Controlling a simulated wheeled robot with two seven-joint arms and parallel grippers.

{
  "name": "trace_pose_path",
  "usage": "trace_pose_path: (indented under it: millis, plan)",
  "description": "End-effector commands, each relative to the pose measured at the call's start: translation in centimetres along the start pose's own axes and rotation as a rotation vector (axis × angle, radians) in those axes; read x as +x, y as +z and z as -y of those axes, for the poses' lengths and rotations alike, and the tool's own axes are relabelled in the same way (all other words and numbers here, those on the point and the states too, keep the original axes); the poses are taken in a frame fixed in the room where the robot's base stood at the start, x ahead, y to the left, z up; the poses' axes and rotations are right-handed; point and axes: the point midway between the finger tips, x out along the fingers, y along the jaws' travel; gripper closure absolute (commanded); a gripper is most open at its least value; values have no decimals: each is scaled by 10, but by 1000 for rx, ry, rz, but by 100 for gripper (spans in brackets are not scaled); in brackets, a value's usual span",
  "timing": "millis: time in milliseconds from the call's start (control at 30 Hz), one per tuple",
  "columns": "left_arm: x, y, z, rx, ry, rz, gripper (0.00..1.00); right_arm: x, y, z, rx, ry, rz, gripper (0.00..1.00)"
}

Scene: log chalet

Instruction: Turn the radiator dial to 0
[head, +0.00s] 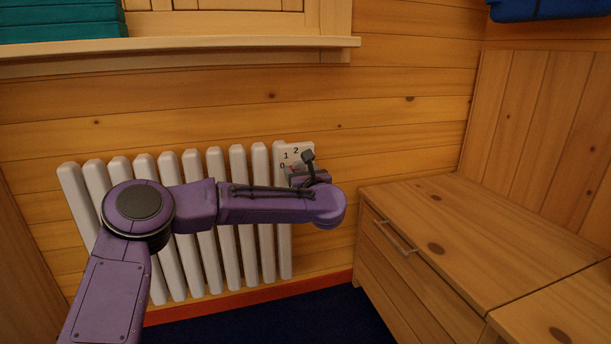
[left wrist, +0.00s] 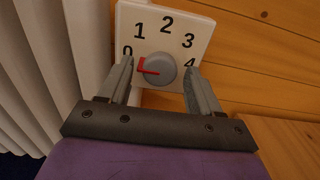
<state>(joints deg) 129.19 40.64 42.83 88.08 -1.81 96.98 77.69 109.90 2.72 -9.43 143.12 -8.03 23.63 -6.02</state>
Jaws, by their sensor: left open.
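The radiator dial is a round grey knob (left wrist: 159,69) with a red pointer on a white plate (left wrist: 178,22) marked 0 to 4. In the left wrist view the red pointer aims left, toward the side of the 0; exact alignment is hard to tell. My left gripper (left wrist: 160,78) is open, with one finger on each side of the knob; contact is not clear. Its left finger partly covers the 0. In the head view the plate (head: 296,147) shows at the radiator's right end, and my left gripper (head: 297,172) hides most of the knob. My right gripper is not in view.
The white ribbed radiator (head: 190,165) stands against the log wall behind my left arm. A wooden drawer cabinet (head: 470,225) is to the right. A window sill (head: 200,46) with teal boxes (head: 60,18) is above. A blue item hangs at top right.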

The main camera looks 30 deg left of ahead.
Motion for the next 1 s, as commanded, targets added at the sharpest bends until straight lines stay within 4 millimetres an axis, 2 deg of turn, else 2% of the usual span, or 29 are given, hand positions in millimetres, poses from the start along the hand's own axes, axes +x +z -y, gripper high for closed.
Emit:
trace_pose_path:
  millis: [133, 300, 500, 1000]
  plan:
    - [-26, 6, 2, 1, -5, 0, 36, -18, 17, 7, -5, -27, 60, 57]
    - [-69, 6, 4, 3, -8, 0, 36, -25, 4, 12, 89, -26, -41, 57]
    - [-99, 2, 4, 2, -6, 1, 36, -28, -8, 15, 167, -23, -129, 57]
    - [-103, 0, 3, 0, -4, 0, 36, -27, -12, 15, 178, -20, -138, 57]
